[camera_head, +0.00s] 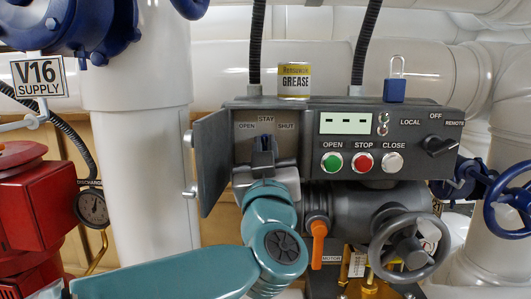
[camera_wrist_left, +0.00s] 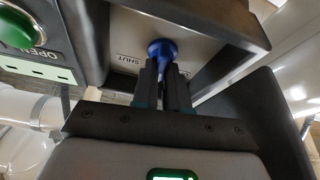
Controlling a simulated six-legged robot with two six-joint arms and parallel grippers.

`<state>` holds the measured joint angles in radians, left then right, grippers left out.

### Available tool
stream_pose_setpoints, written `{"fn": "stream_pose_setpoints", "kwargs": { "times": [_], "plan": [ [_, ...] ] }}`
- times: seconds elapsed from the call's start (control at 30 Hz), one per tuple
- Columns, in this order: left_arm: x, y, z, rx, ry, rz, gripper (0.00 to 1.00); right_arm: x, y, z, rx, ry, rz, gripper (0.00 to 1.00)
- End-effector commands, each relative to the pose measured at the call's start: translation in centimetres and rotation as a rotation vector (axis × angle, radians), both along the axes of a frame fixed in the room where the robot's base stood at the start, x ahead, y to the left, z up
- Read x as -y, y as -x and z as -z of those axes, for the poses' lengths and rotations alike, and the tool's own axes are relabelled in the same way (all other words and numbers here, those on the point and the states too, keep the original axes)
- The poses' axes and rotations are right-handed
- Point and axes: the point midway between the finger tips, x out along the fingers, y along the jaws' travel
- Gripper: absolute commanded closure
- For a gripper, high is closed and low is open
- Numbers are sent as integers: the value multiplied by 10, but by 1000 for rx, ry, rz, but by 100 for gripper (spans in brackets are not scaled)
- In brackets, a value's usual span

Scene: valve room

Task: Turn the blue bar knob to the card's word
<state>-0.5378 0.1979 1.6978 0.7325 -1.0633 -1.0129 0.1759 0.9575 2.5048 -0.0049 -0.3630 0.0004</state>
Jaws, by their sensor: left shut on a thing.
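The blue bar knob (camera_wrist_left: 161,49) sits in the open left compartment of the grey control box (camera_head: 380,108). My left gripper (camera_head: 264,148) reaches into that compartment and covers nearly all of the knob in the head view. In the left wrist view, my left gripper's two dark fingers (camera_wrist_left: 165,82) close on the knob from both sides. Which label the bar points to is hidden. I cannot make out a card bearing one of these words. My right gripper is out of view.
The compartment's grey door (camera_head: 213,163) hangs open at the left. Push buttons (camera_head: 363,161) and a black rotary switch (camera_head: 438,146) lie to the right. A grease can (camera_head: 294,80) and blue padlock (camera_head: 395,88) top the box. An orange lever (camera_head: 319,240) and grey handwheel (camera_head: 408,246) are below.

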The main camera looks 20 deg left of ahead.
Motion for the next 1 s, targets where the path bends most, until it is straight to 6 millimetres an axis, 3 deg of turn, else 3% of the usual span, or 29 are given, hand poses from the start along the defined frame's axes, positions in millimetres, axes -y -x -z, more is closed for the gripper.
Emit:
{"fn": "stream_pose_setpoints", "kwargs": {
  "times": [0.4, 1.0],
  "plan": [
    [0, 0, 1, 107, 364, 1, 100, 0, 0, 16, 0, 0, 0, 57],
    [-1, 1, 0, 229, 788, 0, 100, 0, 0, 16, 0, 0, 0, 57]
  ]
}}
